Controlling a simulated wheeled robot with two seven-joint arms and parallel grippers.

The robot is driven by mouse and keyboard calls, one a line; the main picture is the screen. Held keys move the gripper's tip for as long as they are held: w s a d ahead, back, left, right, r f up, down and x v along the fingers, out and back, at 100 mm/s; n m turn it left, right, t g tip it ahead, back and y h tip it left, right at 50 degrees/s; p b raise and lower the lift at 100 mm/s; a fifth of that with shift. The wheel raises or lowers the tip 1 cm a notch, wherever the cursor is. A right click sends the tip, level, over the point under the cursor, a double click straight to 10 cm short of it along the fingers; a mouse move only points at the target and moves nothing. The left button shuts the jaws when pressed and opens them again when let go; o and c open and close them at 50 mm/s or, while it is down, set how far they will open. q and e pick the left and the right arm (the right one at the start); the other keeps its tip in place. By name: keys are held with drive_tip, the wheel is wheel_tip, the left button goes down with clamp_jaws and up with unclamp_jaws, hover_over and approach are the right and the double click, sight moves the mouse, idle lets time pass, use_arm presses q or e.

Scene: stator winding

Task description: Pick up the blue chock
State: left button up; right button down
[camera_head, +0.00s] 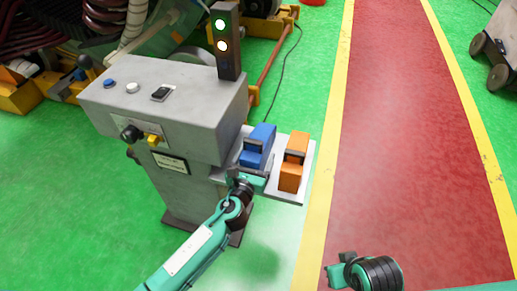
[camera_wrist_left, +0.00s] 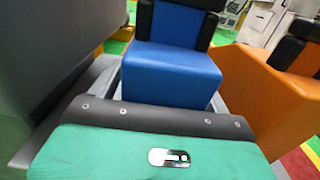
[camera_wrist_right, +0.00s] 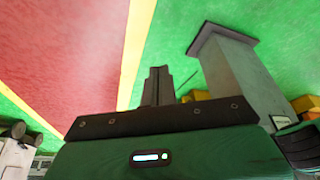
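The blue chock (camera_head: 257,146) sits on a light grey shelf on the right side of the control cabinet. It has a dark piece on top and fills the middle of the left wrist view (camera_wrist_left: 172,72). My left gripper (camera_head: 250,178) is at the near side of the blue chock, low by the shelf edge. My right gripper (camera_head: 341,268) is far from the chock, over the floor at the lower right. Its fingers are together and empty in the right wrist view (camera_wrist_right: 157,84).
An orange chock (camera_head: 291,168) stands close to the right of the blue one on the shelf (camera_head: 301,190). The grey cabinet (camera_head: 190,100) with buttons and a signal light (camera_head: 225,45) rises on the left. The red floor lane (camera_head: 415,140) is clear.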

use_arm(q)
drive_tip(key=c, duration=1.1)
drive_tip(key=shift+r, duration=0.15)
